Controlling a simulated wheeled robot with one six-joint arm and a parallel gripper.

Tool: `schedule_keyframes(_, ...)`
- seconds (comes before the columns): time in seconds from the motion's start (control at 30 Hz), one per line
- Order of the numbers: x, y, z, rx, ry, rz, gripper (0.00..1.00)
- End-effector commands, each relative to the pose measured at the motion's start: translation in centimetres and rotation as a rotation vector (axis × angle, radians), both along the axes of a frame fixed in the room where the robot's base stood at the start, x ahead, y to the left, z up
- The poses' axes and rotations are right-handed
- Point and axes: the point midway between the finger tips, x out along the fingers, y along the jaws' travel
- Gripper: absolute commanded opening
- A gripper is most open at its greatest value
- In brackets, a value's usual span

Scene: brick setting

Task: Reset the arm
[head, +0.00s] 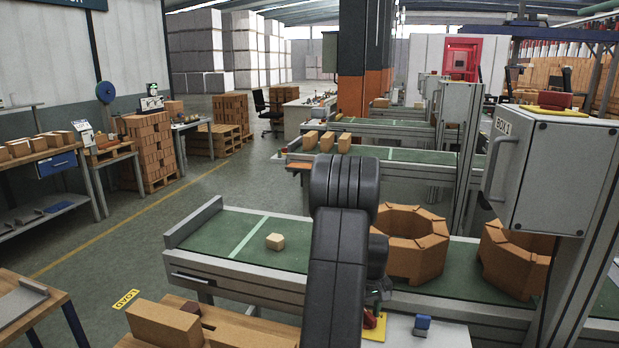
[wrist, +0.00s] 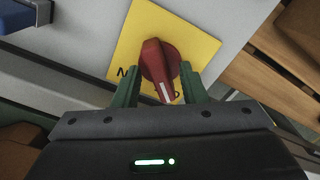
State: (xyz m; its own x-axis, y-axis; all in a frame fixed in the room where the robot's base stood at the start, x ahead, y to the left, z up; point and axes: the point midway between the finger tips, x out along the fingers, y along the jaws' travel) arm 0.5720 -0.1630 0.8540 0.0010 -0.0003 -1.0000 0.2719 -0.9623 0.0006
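A red rotary knob (wrist: 160,66) with a white pointer line sits on a yellow plate (wrist: 203,45) in the wrist view. Its pointer is turned toward my gripper's body, and the lettering on the plate is partly covered. My gripper (wrist: 160,77) has its two green fingers apart, one on each side of the knob, with small gaps beside the knob's handle. It is open and holds nothing. In the head view my arm hides most of the gripper; a bit of the red knob and the yellow plate (head: 375,331) shows beside it on a pale surface.
A green conveyor (head: 220,240) carries a small pale block (head: 275,241) and an octagonal brick ring (head: 415,262). A grey control box (head: 555,175) stands at right. A small blue item (head: 422,323) lies near the yellow plate. Bricks (head: 165,322) lie at front left.

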Motion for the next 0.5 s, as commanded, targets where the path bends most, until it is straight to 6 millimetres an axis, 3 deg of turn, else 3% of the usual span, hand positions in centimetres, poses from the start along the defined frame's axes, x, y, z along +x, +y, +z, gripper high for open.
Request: schedule_keyframes(0.5,-0.03,0.01,0.20,0.001,0.002,-0.413,0.38)
